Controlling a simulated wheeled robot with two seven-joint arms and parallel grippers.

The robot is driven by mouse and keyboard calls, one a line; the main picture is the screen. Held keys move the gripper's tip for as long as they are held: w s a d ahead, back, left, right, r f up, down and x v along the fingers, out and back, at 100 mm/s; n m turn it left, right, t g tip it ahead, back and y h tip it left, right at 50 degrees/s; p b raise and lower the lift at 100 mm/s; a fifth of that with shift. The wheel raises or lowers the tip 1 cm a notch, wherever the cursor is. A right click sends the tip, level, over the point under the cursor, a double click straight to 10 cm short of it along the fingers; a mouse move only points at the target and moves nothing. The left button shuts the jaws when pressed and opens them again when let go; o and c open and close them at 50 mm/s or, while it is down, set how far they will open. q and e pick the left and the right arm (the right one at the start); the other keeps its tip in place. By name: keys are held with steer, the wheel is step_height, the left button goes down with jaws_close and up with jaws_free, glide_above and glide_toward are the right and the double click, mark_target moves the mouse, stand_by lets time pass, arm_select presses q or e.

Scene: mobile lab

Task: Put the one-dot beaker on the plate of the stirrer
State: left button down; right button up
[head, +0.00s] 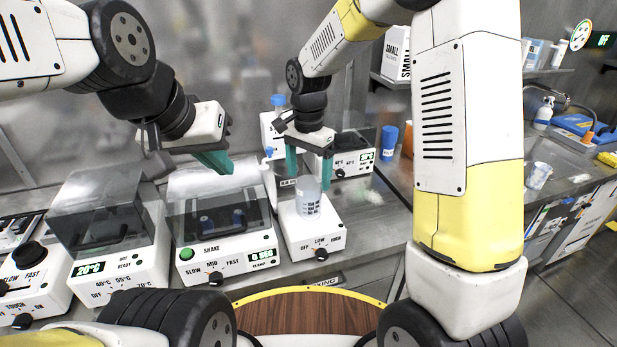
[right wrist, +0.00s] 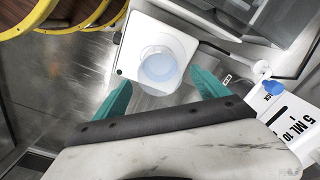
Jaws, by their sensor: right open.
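A clear beaker (head: 308,203) with dark markings and pale contents stands upright on the plate of the white stirrer (head: 316,241), whose knob is marked OFF, LOW, HIGH. I cannot make out a dot on it. My right gripper (head: 309,166) is open and empty, just above and behind the beaker. In the right wrist view the beaker (right wrist: 158,66) shows from above on the stirrer (right wrist: 129,62), beyond and between the spread teal fingers of the right gripper (right wrist: 161,93). My left gripper (head: 216,163) hangs above the shaker; its fingers overlap, so its opening is unclear.
The shaker (head: 225,250) with a clear lid stands left of the stirrer, and a lidded heater (head: 118,245) stands further left. A blue bottle (head: 389,140) stands on the right bench.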

steer(key=s+d+r+n+t+y, duration=0.1)
steer(key=s+d+r+n, duration=0.1)
steer(key=s+d+r, duration=0.3)
steer(key=s+d+r+n+t, duration=0.1)
steer(key=s+d+r, duration=0.15)
steer(key=r, duration=0.55)
steer(key=s+d+r+n+t, duration=0.1)
steer(key=s+d+n+t, duration=0.1)
steer(key=s, duration=0.4)
steer(key=s+d+r+n+t+y, duration=0.1)
steer(key=s+d+n+t, duration=0.1)
steer(key=s+d, duration=0.2)
steer(key=shift+s+d+r+n, duration=0.3)
steer(key=shift+s+n, duration=0.1)
steer(key=shift+s, duration=0.75)
